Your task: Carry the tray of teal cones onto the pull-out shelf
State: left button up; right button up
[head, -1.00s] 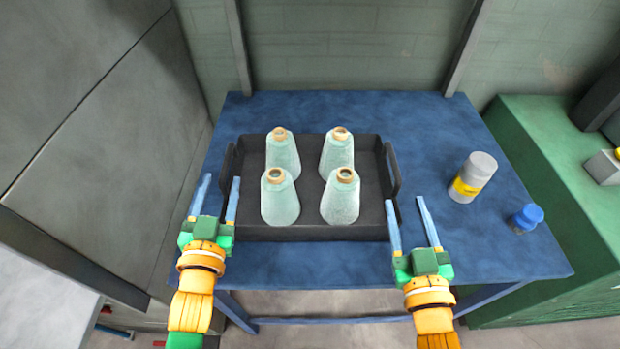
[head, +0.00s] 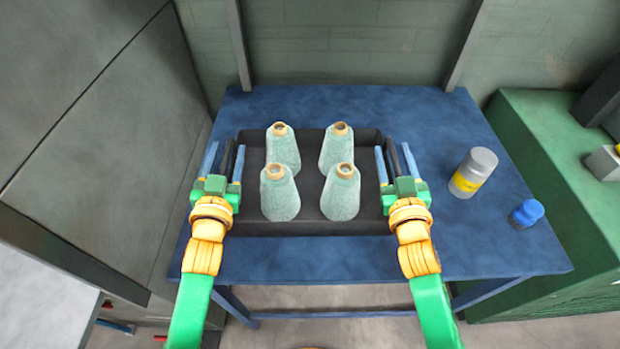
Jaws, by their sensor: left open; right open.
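The dark grey tray (head: 310,228) lies on the blue table, with several pale teal cones (head: 280,198) with tan tops standing upright in it in two rows. My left gripper (head: 225,161) is open at the tray's left side, its blue fingers on either side of the dark left handle. My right gripper (head: 395,163) is open at the tray's right side, its fingers on either side of the right handle. Parts of both handles are hidden by the grippers. I cannot make out the pull-out shelf in this view.
A grey bottle with a yellow label (head: 473,172) and a small blue-capped jar (head: 526,213) stand on the blue table (head: 330,103) right of my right gripper. A green bench (head: 555,160) is at the right. A grey panel (head: 95,130) rises at the left.

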pick_arm(q)
grip_shut()
pick_arm(e)
grip_shut()
pick_arm(q)
jog(key=shift+a, duration=0.15)
pick_arm(e)
jog(key=shift+d, duration=0.15)
dwell(0.8)
pick_arm(q)
jog(key=shift+r, duration=0.1)
pick_arm(e)
jog(key=shift+r, duration=0.1)
